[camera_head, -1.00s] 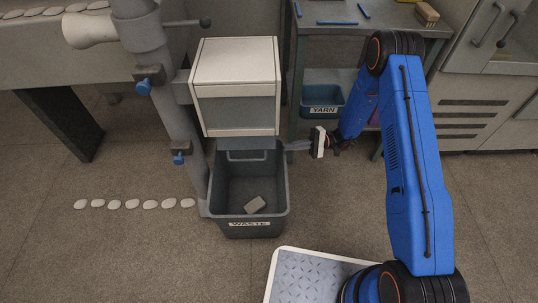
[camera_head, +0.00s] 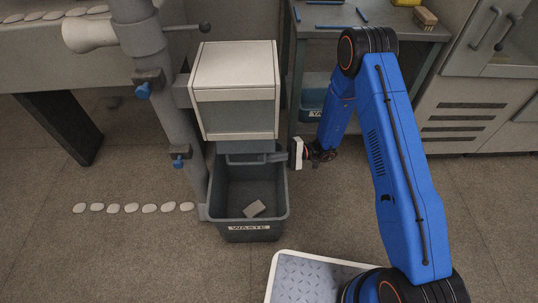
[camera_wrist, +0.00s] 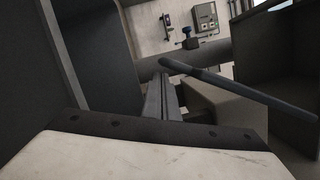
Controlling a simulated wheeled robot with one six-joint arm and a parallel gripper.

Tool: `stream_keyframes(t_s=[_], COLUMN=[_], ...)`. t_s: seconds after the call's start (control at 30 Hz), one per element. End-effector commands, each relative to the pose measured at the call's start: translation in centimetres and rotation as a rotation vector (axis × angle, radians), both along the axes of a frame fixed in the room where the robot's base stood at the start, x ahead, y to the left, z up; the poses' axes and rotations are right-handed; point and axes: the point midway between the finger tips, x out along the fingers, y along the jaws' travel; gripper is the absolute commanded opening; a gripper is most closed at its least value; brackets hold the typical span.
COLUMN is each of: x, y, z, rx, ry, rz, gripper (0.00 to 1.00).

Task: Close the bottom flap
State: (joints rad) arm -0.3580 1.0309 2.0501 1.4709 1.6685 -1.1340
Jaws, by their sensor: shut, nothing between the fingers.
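A cream and grey box (camera_head: 236,92) is mounted on the grey post, above the waste bin. Its bottom flap (camera_head: 236,147) shows as a narrow blue-grey strip below the box, with a dark bar handle (camera_head: 246,161) along its lower side. The flap's exact angle is hard to tell. My gripper (camera_head: 278,157) is at the handle's right end, pointing left, shut and empty. In the wrist view, my shut fingers (camera_wrist: 163,100) reach forward from the cream gripper body. A dark bar (camera_wrist: 235,90), seemingly the handle, slants close by on the right. I cannot tell whether they touch.
The waste bin (camera_head: 249,228) stands open below, with a small grey block (camera_head: 255,209) inside. The grey post (camera_head: 170,100) with blue knobs rises at left. A workbench (camera_head: 375,30) and a blue yarn bin (camera_head: 312,90) are behind my arm.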

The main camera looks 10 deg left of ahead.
Motion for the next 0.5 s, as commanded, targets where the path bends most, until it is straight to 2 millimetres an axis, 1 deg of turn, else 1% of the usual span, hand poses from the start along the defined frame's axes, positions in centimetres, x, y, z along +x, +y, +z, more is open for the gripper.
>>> stream_keyframes(t_s=[0.13,0.5], x=[-0.55,-0.63], y=[-0.15,-0.19], z=[0.25,0.29], rx=[0.000,0.000], ry=[0.000,0.001], rz=[0.000,0.000], gripper=[0.00,0.00])
